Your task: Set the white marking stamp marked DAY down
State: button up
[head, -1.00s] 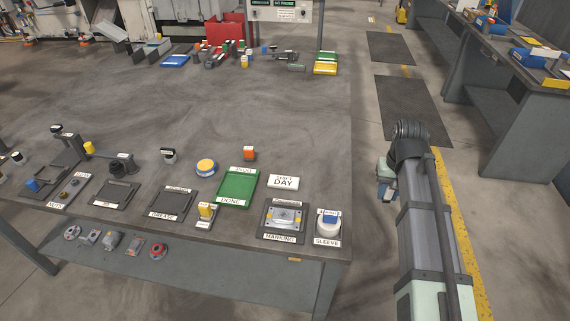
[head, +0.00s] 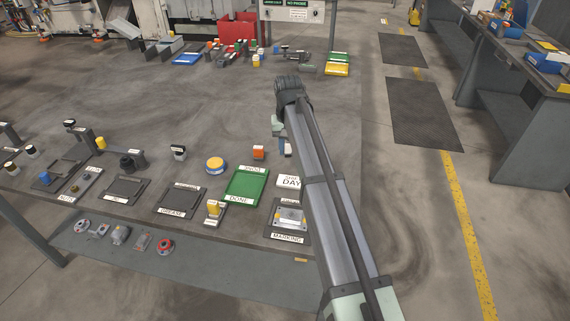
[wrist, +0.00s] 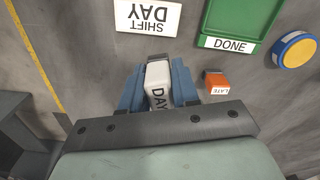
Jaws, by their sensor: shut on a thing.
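The white marking stamp marked DAY (wrist: 157,85) is between the blue fingers of my gripper (wrist: 158,78) in the wrist view, its lettering facing the camera. The gripper is shut on it. In the head view my gripper (head: 283,148) is over the right part of the table, beside the SHIFT DAY plate, and my arm mostly hides the stamp. The white SHIFT DAY plate (wrist: 148,15) lies just ahead of the fingers in the wrist view, and part of it shows in the head view (head: 289,181). I cannot tell how high the stamp is above the table.
An orange LATE block (wrist: 217,84) stands close beside the fingers. The green DONE tray (head: 246,186) and a yellow-and-blue round can (head: 216,165) lie to the left. The MARKING fixture (head: 290,217) holds a metal part. My arm hides the SLEEVE spot.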

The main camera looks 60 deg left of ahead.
jog(key=m, duration=0.2)
send_over(285, 164)
jog(key=shift+m, duration=0.7)
jog(key=shift+a+f, duration=0.1)
jog(key=shift+f, duration=4.45)
jog(key=shift+f, duration=0.15)
jog(key=o, duration=0.9)
jog(key=shift+c, duration=0.2)
notch_tip(285, 164, up, 12)
